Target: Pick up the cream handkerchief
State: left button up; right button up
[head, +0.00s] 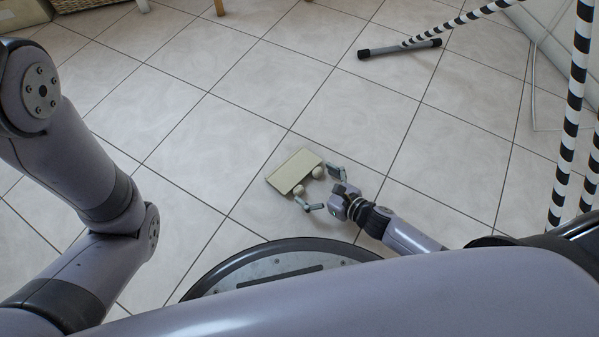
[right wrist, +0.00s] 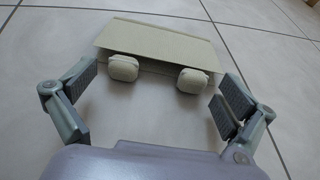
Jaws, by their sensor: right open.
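The cream handkerchief (head: 294,171) lies on the tiled floor as a flat, stiff-looking rectangle. Two rounded cream lumps sit at its edge nearest my right gripper; the right wrist view shows the handkerchief (right wrist: 158,42) with the lumps below its near edge. My right gripper (head: 320,187) is open at that edge, low over the floor. In the right wrist view, the fingers of the right gripper (right wrist: 157,88) stand wide on either side of the two lumps, with gaps between, and hold nothing. My left gripper is out of view; only its arm shows at the left.
A black-and-white striped stand (head: 400,47) has its foot on the floor at the upper right. Striped poles (head: 568,125) rise at the right edge. A wicker basket (head: 80,3) is at the top left. The tiles around the handkerchief are clear.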

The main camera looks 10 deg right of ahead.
jog(key=shift+b+x, duration=0.3)
jog(key=shift+x, duration=0.7)
jog(key=c, duration=0.9)
